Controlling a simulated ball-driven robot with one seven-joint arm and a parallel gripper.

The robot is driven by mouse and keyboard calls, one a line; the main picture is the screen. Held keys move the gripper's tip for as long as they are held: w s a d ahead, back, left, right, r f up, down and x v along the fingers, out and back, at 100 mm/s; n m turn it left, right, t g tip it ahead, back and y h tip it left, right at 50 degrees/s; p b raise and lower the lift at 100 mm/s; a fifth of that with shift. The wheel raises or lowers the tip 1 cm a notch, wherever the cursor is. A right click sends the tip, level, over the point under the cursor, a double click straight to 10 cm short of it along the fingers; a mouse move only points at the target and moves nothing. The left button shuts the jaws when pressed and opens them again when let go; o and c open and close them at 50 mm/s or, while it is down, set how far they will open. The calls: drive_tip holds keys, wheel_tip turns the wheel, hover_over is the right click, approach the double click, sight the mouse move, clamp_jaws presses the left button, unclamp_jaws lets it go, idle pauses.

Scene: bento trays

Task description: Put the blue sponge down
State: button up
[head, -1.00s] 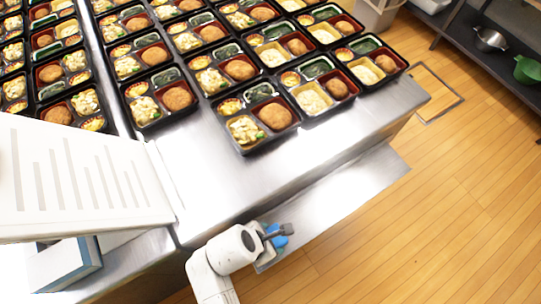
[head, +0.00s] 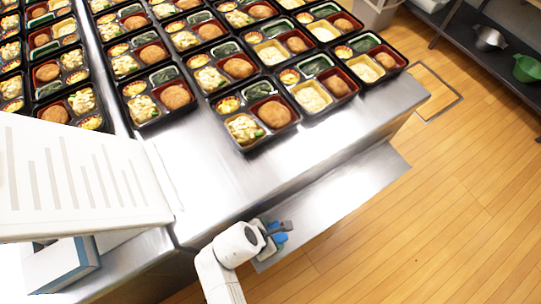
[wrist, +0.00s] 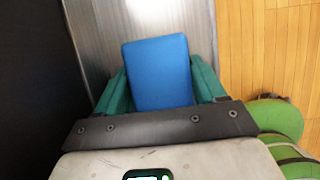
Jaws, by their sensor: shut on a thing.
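The blue sponge (wrist: 158,72) is a flat block with rounded corners. In the wrist view my gripper (wrist: 160,84) is shut on it, with a teal finger pad on each side. In the head view my gripper (head: 277,233) and a bit of the sponge (head: 280,238) show over the near end of a low metal shelf (head: 335,200). The wrist view shows the shelf's metal (wrist: 145,18) behind the sponge. I cannot tell whether the sponge touches it. My gripper hides part of the sponge in the head view.
The steel table (head: 200,185) stands above the shelf, with rows of filled bento trays (head: 262,122) on it. A white panel with grey bars (head: 80,180) and a blue-white box (head: 62,265) are at the left. Wooden floor (head: 430,220) lies open at the right.

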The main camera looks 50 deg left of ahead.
drive_tip(key=shift+s+d+f, duration=0.1)
drive_tip(key=shift+f, duration=0.35)
drive_tip(key=o, duration=0.8)
drive_tip(key=shift+f, duration=0.2)
drive_tip(key=shift+o, duration=0.7)
drive_tip(key=shift+d+f, duration=0.1)
drive_tip(key=shift+r, duration=0.4)
drive_tip(key=v, duration=0.6)
drive_tip(key=shift+s+f+p, duration=0.1)
drive_tip(key=shift+s+p, duration=0.05)
drive_tip(key=shift+p, duration=0.15)
drive_tip(key=s+a+b, duration=0.1)
drive_tip(key=s, duration=1)
drive_tip(key=shift+a, duration=0.15)
